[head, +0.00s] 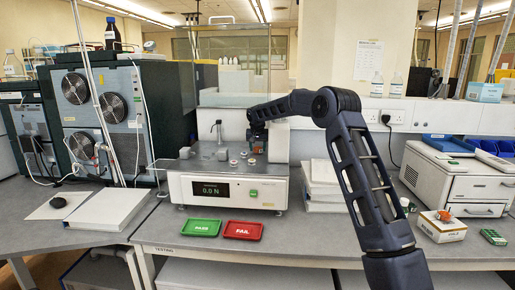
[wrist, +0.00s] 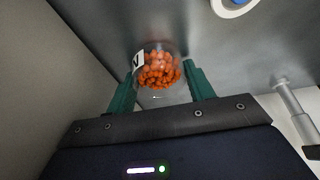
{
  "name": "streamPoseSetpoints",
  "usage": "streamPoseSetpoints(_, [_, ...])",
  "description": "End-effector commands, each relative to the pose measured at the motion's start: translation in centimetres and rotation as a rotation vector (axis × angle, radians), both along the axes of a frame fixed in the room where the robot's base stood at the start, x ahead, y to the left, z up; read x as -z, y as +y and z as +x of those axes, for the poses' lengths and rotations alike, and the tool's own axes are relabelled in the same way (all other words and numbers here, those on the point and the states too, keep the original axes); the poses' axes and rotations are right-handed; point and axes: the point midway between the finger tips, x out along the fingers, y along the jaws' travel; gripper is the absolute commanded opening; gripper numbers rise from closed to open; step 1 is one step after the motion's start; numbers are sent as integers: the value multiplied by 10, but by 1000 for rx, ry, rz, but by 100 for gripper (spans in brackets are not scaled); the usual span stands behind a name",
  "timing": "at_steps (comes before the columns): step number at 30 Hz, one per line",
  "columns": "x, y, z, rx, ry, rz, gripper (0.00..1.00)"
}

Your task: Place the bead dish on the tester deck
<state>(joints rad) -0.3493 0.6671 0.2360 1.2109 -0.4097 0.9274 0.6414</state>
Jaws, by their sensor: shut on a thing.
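The bead dish (wrist: 158,69) is a small clear container filled with orange beads, with a white label on its side, in the wrist view. My gripper (wrist: 162,82) has its two green fingers shut on it, one on each side. In the head view my gripper (head: 257,139) is over the right part of the tester deck (head: 205,165), the grey top of a white force tester whose display reads 0.0 N.
Small round parts and a metal post (head: 217,130) stand on the deck. A white column (head: 279,143) rises close beside my gripper. A green PASS tray (head: 201,228) and red FAIL tray (head: 243,230) lie in front.

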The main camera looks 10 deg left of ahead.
Motion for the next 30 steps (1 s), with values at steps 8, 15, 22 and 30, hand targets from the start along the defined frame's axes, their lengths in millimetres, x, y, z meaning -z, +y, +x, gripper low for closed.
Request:
streamPoseSetpoints(8, [0, 1, -1, -1, -1, 1, 29])
streamPoseSetpoints(15, [1, 1, -1, 0, -1, 1, 74])
streamPoseSetpoints(22, [0, 1, -1, -1, -2, 2, 74])
streamPoseSetpoints(30, [-28, 1, -12, -1, -4, 3, 74])
